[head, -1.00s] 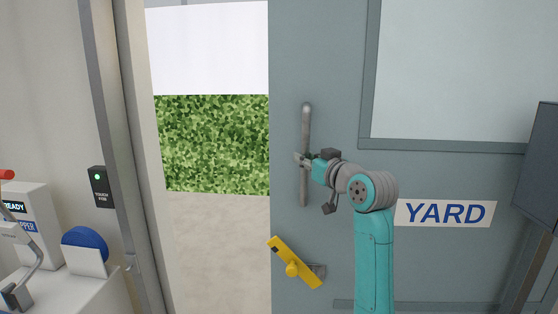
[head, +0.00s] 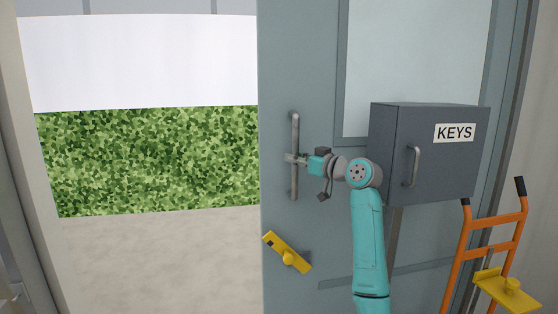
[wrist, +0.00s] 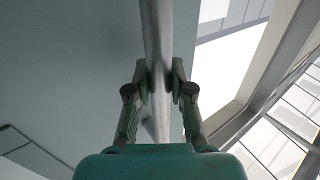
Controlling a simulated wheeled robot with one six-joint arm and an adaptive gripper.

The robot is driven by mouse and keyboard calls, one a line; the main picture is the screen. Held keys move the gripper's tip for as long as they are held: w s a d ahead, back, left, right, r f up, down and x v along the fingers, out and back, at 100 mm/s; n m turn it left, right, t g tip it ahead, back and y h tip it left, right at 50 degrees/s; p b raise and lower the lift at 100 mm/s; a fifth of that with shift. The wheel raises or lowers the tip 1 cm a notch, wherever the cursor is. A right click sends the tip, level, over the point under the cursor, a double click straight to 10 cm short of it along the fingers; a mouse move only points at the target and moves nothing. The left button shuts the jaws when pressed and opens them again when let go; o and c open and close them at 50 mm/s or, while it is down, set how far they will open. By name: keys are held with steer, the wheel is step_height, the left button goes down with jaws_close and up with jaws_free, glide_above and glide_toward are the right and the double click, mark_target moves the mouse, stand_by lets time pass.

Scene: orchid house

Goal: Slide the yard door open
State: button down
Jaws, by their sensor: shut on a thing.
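The grey-blue yard door (head: 330,235) stands partly slid to the right in the head view, with a wide opening at its left. Its vertical metal bar handle (head: 295,130) is near the door's left edge. My gripper (head: 291,158) is shut around the middle of this handle. In the wrist view the fingers (wrist: 159,88) close on both sides of the handle (wrist: 157,40). A yellow latch (head: 288,254) sits tilted on the door below the handle. The YARD sign is not visible now.
A grey KEYS cabinet (head: 395,155) stands in front of the door at the right. An orange hand truck (head: 490,245) is at the lower right. Through the opening show a green hedge (head: 150,160) and pale bare ground (head: 160,260).

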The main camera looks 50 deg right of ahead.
steer(key=shift+s+d, duration=0.45)
steer(key=shift+d, duration=0.25)
steer(key=shift+s+d, duration=0.45)
steer(key=shift+d, duration=0.2)
steer(key=c, duration=1)
jaws_free()
steer(key=s, duration=1.2)
steer(key=shift+a, duration=0.25)
steer(key=shift+f, duration=0.1)
